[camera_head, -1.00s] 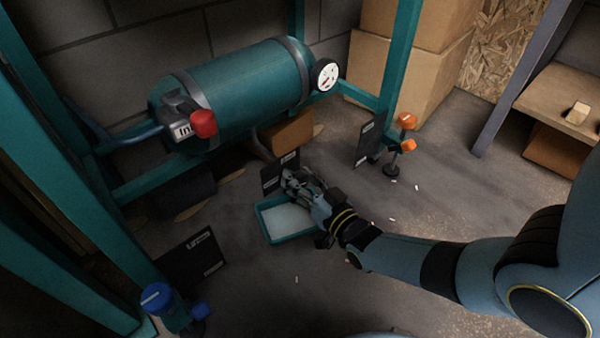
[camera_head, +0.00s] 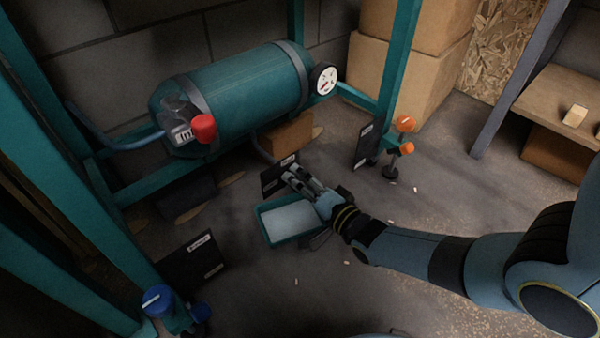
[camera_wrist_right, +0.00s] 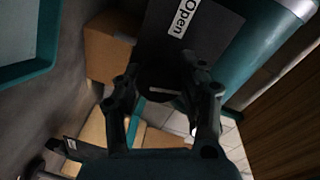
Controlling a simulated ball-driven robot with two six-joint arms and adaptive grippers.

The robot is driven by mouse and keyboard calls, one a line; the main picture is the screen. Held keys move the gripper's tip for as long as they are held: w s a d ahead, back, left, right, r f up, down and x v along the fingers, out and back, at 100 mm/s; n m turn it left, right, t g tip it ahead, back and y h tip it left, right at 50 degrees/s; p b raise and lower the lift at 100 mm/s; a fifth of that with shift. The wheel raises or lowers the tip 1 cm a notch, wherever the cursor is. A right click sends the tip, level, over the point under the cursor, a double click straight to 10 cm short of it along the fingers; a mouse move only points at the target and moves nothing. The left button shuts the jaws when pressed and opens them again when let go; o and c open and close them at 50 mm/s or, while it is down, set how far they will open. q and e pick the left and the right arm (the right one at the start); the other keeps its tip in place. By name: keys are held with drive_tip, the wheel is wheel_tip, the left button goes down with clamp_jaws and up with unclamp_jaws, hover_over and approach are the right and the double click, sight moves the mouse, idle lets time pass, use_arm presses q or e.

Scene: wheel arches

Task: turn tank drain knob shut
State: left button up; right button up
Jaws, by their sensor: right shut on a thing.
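The teal tank (camera_head: 245,90) lies on a teal frame, with a round gauge (camera_head: 324,79) at its right end. My right gripper (camera_head: 287,172) is below the tank, at a dark sign plate (camera_head: 270,183). In the right wrist view, the plate reads "Open" (camera_wrist_right: 182,18). There my right gripper (camera_wrist_right: 161,90) is shut on a dark knob (camera_wrist_right: 158,78) with a pale mark, mostly hidden between the fingers. The knob is hidden behind the gripper in the head view. My left gripper is not in view.
A teal tray (camera_head: 262,226) with a pale bottom sits on the floor under my right wrist. A red knob (camera_head: 203,127), orange knobs (camera_head: 405,124) and a blue knob (camera_head: 157,299) are on other fittings. Cardboard boxes (camera_head: 440,75) stand behind. Floor at the right is mostly clear.

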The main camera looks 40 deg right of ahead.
drive_tip(key=shift+f+m, duration=0.1)
drive_tip(key=shift+m, duration=0.9)
drive_tip(key=shift+d, duration=0.1)
drive_tip(key=o, duration=1.2)
drive_tip(key=s+r, duration=0.1)
drive_tip(key=s, duration=1.1)
drive_tip(key=shift+d+r, duration=0.15)
drive_tip(key=shift+d, duration=0.15)
